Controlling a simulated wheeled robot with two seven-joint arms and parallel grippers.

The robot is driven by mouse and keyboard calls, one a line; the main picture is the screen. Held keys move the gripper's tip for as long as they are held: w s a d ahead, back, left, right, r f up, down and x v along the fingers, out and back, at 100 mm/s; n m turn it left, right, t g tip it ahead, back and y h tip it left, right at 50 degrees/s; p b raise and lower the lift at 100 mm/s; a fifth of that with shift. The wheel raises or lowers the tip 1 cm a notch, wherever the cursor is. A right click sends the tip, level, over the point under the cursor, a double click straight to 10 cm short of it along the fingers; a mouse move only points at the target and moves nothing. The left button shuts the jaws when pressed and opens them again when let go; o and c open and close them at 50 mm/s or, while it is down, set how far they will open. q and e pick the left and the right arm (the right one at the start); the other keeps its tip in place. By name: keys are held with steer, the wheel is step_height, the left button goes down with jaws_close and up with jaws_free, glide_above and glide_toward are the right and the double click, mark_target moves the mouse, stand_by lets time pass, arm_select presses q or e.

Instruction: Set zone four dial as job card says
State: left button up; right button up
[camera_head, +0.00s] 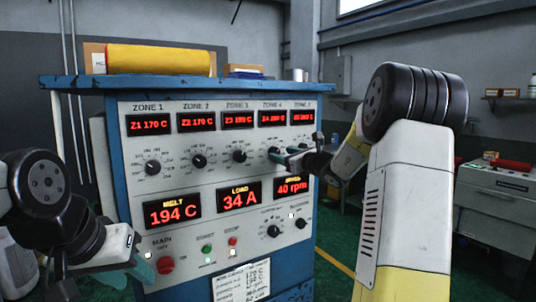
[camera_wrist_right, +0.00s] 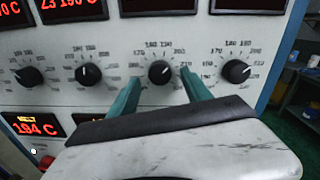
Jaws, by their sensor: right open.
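The zone four dial (camera_wrist_right: 160,72) is a black round knob on the pale panel; its pointer is hard to read. My right gripper (camera_wrist_right: 160,88) is open, with one teal finger on each side of this dial; I cannot tell whether they touch it. In the head view the right gripper (camera_head: 289,155) is at the zone four dial and partly covers its scale. The zone four display (camera_head: 272,118) is lit red, its digits blurred. The job card (camera_head: 242,281) is low on the panel, with small, partly legible lines. My left gripper (camera_head: 146,268) is at the panel's lower left.
The zone three dial (camera_wrist_right: 85,74) and zone five dial (camera_wrist_right: 236,71) flank the zone four dial closely. A red main switch (camera_head: 165,265) is near my left gripper. A yellow roll (camera_head: 158,59) lies on the cabinet top (camera_head: 200,84).

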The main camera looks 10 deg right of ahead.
steer(key=shift+x, duration=1.25)
jaws_close()
steer(key=shift+a, duration=0.1)
steer(key=shift+n, duration=2.8)
